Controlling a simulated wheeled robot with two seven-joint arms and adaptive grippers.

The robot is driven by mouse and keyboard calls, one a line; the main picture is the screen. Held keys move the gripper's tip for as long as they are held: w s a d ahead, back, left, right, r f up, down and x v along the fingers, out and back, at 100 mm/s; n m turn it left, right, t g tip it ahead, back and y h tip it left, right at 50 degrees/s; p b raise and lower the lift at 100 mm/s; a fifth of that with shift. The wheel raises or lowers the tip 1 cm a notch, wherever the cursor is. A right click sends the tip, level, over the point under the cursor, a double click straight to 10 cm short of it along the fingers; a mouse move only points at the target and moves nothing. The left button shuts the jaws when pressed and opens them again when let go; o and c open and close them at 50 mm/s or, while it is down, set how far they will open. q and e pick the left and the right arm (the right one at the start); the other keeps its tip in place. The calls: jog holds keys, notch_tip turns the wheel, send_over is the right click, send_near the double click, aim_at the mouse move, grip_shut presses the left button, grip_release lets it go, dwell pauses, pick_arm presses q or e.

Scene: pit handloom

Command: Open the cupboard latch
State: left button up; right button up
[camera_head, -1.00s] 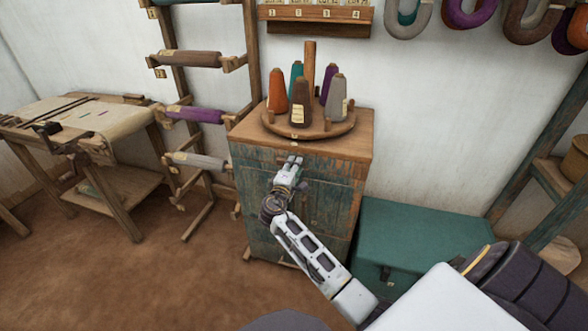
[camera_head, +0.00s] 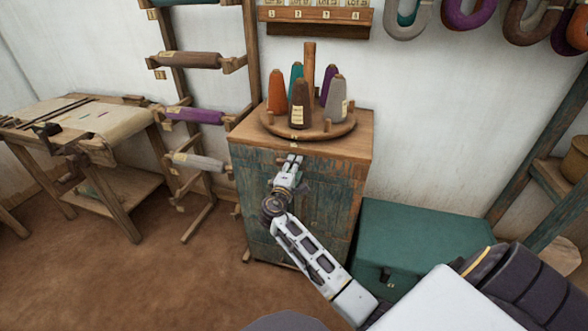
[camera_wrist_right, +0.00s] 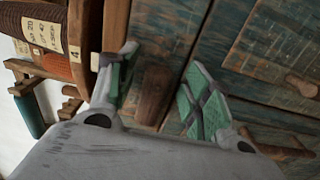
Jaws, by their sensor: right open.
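The cupboard (camera_head: 335,195) is worn blue-green wood with a plain brown top. My right gripper (camera_head: 291,160) is at the upper part of its front, just below the top edge. In the right wrist view my right gripper (camera_wrist_right: 162,88) is open, with its two green-padded fingers spread. A brown wooden piece that looks like the latch (camera_wrist_right: 154,94) shows between the fingers, apart from both pads as far as I can see. In the head view the gripper hides this piece. My left gripper is not in view.
A round wooden stand (camera_head: 310,128) with several yarn cones sits on the cupboard. A green chest (camera_head: 425,235) stands close on the right. A rack of yarn rolls (camera_head: 195,115) stands on the left. A wooden knob (camera_wrist_right: 302,86) shows on the cupboard front.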

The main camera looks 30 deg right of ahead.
jog(key=v, duration=1.2)
jog(key=shift+r, duration=0.1)
dwell(0.6)
